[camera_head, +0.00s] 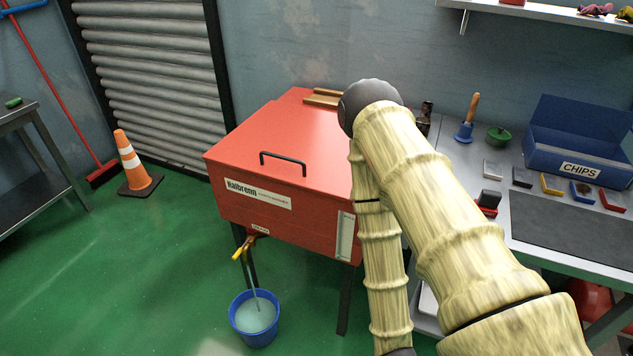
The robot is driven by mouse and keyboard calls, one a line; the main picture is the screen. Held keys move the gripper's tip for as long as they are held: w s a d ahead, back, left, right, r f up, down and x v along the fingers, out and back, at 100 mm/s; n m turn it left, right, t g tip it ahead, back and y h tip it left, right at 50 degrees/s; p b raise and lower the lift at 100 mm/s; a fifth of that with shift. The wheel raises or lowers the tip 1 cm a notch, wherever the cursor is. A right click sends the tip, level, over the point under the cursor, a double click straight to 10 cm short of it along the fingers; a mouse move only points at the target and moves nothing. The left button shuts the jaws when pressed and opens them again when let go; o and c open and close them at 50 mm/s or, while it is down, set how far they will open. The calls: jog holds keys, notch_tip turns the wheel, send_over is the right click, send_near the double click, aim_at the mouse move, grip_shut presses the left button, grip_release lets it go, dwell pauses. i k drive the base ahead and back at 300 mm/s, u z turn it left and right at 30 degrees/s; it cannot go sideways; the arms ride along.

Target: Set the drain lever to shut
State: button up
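The drain lever (241,250) has a yellow handle and sits on a small valve low on the front of the red tank (235,207). The handle slants down to the left. A thin stream of liquid (252,280) falls below the valve into a blue bucket (236,324) on the floor. The bucket holds cloudy grey-blue liquid. My arm crosses the right half of the view and bends back down to the bottom edge. My gripper is out of view, so its state and its distance to the lever do not show.
The tank has a black handle (283,157) on its lid and dark legs. A workbench (520,215) with a blue chips box (575,150), a bell and small blocks stands at the right. A traffic cone (130,160) stands at the left. Green floor left of the bucket is clear.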

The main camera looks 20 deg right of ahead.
aim_at(236, 255)
jog(key=z, duration=0.05)
jog(key=k, duration=0.5)
jog(key=u, duration=1.5)
jog(key=i, duration=0.85)
jog(key=z, duration=1.75)
